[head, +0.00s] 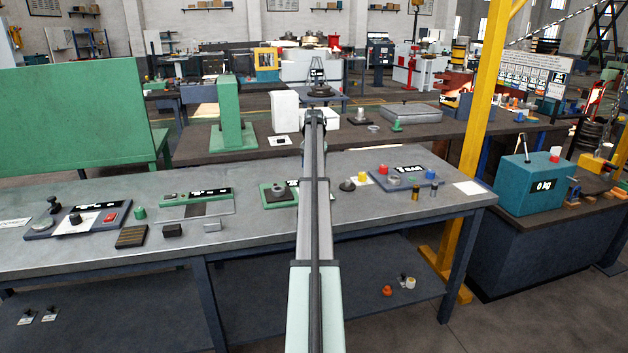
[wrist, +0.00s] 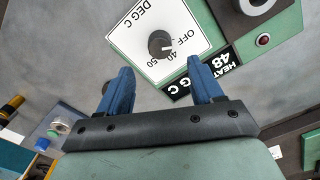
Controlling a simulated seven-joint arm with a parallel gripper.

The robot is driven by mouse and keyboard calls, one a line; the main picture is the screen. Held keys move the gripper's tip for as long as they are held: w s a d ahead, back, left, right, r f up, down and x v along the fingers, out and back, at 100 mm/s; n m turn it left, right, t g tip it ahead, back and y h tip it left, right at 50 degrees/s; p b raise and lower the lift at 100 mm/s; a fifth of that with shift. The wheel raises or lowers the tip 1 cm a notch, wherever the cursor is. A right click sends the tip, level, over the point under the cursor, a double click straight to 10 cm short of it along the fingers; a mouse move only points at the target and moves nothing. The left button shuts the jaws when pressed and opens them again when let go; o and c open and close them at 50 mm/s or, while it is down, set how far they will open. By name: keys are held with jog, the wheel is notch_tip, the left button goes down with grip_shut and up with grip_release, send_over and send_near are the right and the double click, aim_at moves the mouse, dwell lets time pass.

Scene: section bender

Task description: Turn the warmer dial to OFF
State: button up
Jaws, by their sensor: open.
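The warmer dial (wrist: 160,43) is a round dark knob on a white scale plate (wrist: 187,20) marked OFF, 40, 50 and DEG C, seen upside down in the wrist view. A small light mark shows on the knob's lower right, toward the 40; its exact setting is hard to read. My gripper (wrist: 159,68) is open and empty. Its two blue fingers stand either side of the dial in the picture, apart from it. In the head view my arm hides the gripper and part of a green-based device (head: 275,194).
The green housing (wrist: 215,25) carries a dark ring-shaped part (wrist: 257,6) and a small red light (wrist: 263,40). In the head view, panels with knobs stand left (head: 75,219) and right (head: 405,178) on the grey bench (head: 150,250). A yellow post (head: 482,100) rises behind the bench's right end.

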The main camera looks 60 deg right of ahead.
notch_tip(320, 180, up, 6)
dwell(0.4)
dwell(0.4)
